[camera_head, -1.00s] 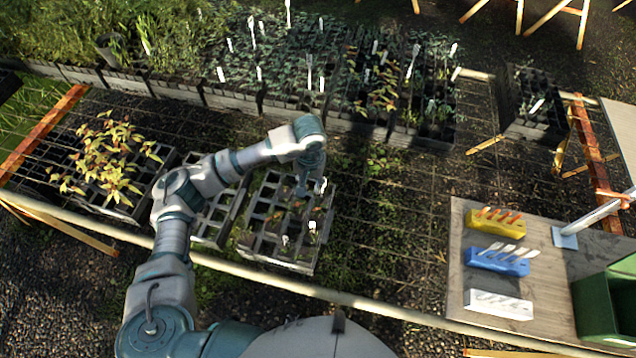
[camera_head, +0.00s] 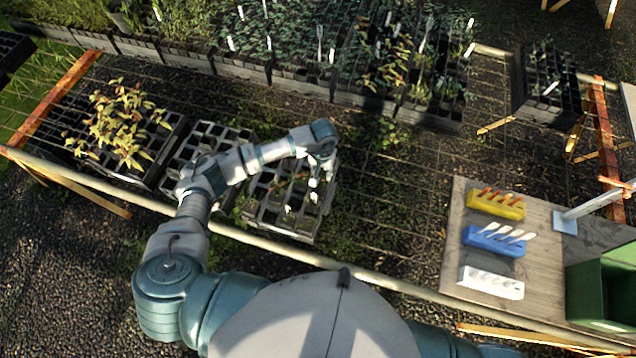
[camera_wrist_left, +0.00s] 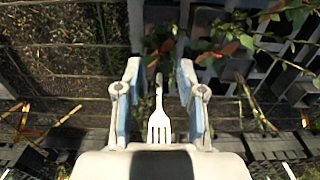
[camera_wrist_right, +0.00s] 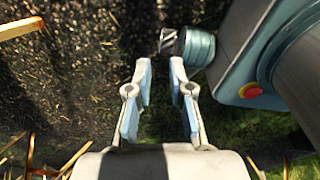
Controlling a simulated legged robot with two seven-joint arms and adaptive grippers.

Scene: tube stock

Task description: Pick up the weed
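My left gripper (camera_head: 318,180) points down over the far right part of a black cell tray (camera_head: 272,228) holding small seedlings. In the left wrist view my left gripper (camera_wrist_left: 158,66) is open, its blue-padded fingers apart. A white fork-shaped marker (camera_wrist_left: 158,126) shows between them; I cannot tell whether it touches them. Green and reddish leaves (camera_wrist_left: 160,45) lie just beyond the fingertips, with a leafy stem (camera_wrist_left: 255,42) to the right. I cannot tell which plant is the weed. My right gripper (camera_wrist_right: 161,64) is open and empty in the right wrist view.
A tray with a yellowish leafy plant (camera_head: 122,125) stands left. Full seedling trays line the back. At right, a board (camera_head: 455,235) carries yellow (camera_head: 497,203), blue (camera_head: 495,241) and white (camera_head: 492,282) holders beside a green bin (camera_head: 600,290). Bare mesh lies between.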

